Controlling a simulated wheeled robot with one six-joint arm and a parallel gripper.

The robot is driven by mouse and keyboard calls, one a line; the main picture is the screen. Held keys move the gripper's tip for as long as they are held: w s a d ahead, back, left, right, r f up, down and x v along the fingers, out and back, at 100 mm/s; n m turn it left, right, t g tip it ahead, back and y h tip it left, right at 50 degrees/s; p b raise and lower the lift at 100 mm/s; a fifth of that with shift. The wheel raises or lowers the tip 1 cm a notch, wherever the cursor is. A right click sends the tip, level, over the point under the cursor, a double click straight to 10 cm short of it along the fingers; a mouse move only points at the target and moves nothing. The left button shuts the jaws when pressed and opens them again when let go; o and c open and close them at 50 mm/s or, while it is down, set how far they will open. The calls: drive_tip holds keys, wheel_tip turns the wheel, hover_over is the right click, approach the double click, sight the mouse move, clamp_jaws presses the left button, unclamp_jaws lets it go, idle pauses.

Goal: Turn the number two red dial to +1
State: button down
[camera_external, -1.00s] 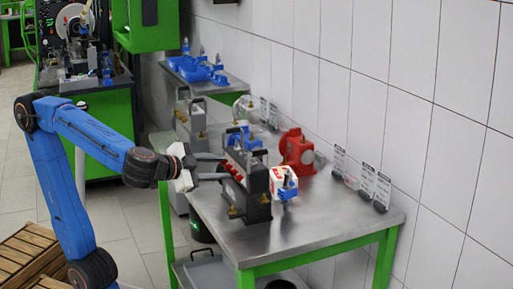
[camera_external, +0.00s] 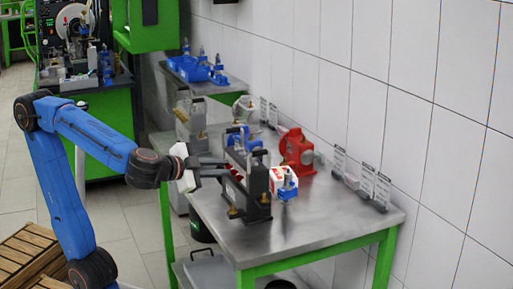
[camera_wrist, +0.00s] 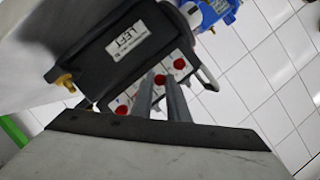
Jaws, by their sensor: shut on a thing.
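The dark pump testbench unit (camera_external: 257,187) stands on the metal table, with a row of red dials on its side facing my arm. In the wrist view its front shows a white label reading LEFT (camera_wrist: 127,40), upside down. Red dials show at the upper right (camera_wrist: 180,64) and lower left (camera_wrist: 121,110) of the row. Another red dial (camera_wrist: 160,80) sits between my fingertips. My gripper (camera_external: 230,170) reaches the dial row from the left, and its fingers are shut on this middle dial. Dial numbers and scale marks are too small to read.
A red pump (camera_external: 298,152) and a small white-and-red block with a blue part (camera_external: 284,183) stand just behind the unit. Dark handles rise from the unit's top. Small signs (camera_external: 366,180) line the wall. The table's front right (camera_external: 340,220) is clear.

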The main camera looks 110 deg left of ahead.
drive_tip(key=shift+w+d+f+m+y, duration=0.15)
drive_tip(key=shift+m+y, duration=0.4)
drive_tip(key=shift+m, duration=0.6)
drive_tip(key=shift+s+a+f+m+y, duration=0.1)
drive_tip(key=shift+m+y, duration=0.4)
drive_tip(key=shift+m, duration=0.6)
drive_tip(key=shift+w+d+f+m+y, duration=0.15)
drive_tip(key=shift+m+y, duration=0.4)
drive_tip(key=shift+m, duration=0.6)
drive_tip(key=c, duration=1.7)
unclamp_jaws()
drive_tip(key=shift+s, duration=0.1)
drive_tip(key=shift+v, duration=8.65)
